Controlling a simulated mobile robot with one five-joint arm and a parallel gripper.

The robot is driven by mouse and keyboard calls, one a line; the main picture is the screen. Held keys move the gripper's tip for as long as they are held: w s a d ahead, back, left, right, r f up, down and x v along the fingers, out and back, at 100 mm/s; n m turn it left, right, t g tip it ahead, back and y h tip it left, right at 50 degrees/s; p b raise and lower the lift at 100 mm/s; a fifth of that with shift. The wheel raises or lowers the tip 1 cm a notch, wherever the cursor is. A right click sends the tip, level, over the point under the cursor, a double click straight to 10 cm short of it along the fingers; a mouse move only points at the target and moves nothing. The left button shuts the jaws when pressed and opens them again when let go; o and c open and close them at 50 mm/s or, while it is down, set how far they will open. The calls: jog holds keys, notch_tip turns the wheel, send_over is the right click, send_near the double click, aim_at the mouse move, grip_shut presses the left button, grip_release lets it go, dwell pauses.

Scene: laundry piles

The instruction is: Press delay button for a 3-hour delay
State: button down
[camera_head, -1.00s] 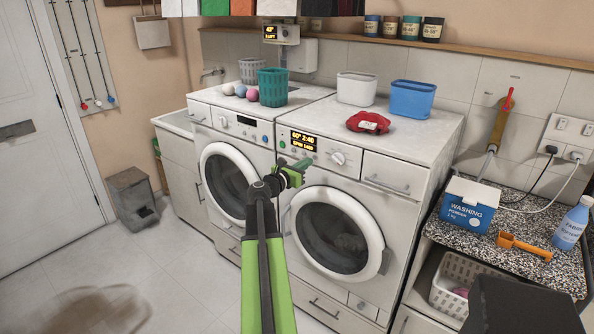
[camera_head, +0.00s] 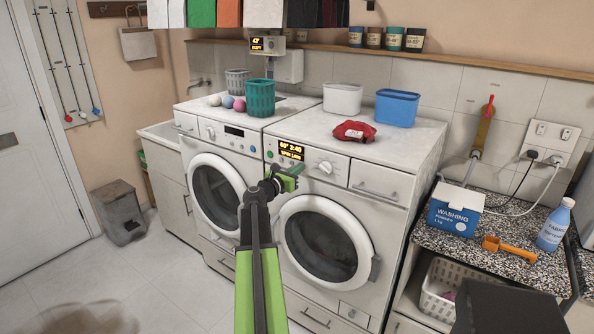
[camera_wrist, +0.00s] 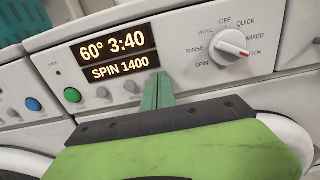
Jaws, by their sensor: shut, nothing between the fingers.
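The right-hand white washing machine (camera_head: 325,225) has a lit display (camera_head: 290,149) on its control panel. In the wrist view the display (camera_wrist: 115,55) reads "60° 3:40" and "SPIN 1400". Below it are a green button (camera_wrist: 72,95) and two small white buttons, one (camera_wrist: 102,92) farther left and one (camera_wrist: 131,87) nearer my fingers. My gripper (camera_wrist: 161,82) is shut and empty, its green fingertips at the panel just under the display's right end. They may hide another button; I cannot tell whether they touch. My gripper also shows in the head view (camera_head: 298,168).
A program dial (camera_wrist: 232,43) sits right of the fingers, pointing right. The left machine (camera_head: 215,185) adjoins it. A red cloth item (camera_head: 354,131) and a blue tub (camera_head: 397,107) rest on top. Floor at left is open.

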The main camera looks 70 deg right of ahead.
jog(key=shift+s+d+r, duration=0.15)
jog(key=shift+d, duration=0.1)
jog(key=v, duration=1.4)
jog(key=shift+a, duration=0.3)
dwell(0.5)
jog(key=shift+a+f, duration=0.1)
jog(key=shift+f, duration=0.1)
jog(key=x, duration=1.3)
jog(key=shift+d, duration=0.3)
